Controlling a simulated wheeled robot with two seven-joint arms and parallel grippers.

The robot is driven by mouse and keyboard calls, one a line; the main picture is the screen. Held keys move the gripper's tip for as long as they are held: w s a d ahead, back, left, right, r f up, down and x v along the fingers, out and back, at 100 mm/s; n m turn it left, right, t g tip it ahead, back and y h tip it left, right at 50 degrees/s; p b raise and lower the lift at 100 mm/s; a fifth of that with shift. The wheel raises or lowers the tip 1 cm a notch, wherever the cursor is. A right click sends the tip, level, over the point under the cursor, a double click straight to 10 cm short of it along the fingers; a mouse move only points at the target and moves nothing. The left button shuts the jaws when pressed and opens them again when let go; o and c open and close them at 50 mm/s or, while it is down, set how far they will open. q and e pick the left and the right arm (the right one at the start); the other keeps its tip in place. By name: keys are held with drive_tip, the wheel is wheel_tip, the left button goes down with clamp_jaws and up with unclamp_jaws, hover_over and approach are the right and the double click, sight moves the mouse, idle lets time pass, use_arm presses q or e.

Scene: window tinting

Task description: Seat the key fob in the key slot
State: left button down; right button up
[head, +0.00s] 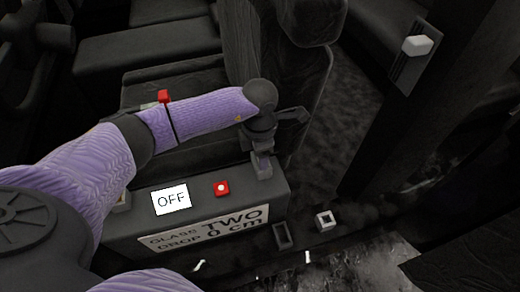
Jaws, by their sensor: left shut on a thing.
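My left gripper (262,160) points down over the right end of a dark control box, shut on a small grey piece that I take to be the key fob. The fingers and wrist hide most of it. A dark framed recess (282,236), perhaps the key slot, lies to the lower right of the gripper at the box's right front corner. The gripper is apart from this recess. My right gripper is out of view.
A red knob (163,96) shows beside my left forearm. A pale square piece (325,221) lies right of the recess. Seats stand behind.

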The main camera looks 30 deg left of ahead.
use_arm(q)
drive_tip(key=shift+c, duration=1.8)
unclamp_jaws()
drive_tip(key=o, duration=0.4)
drive_tip(key=shift+c, duration=0.2)
wheel_tip(320, 180, up, 9)
drive_tip(key=p, duration=0.5)
drive_tip(key=shift+r, duration=0.5)
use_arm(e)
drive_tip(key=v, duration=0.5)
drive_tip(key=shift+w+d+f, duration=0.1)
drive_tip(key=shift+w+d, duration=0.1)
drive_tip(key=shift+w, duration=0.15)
use_arm(q)
drive_tip(key=shift+f, duration=0.1)
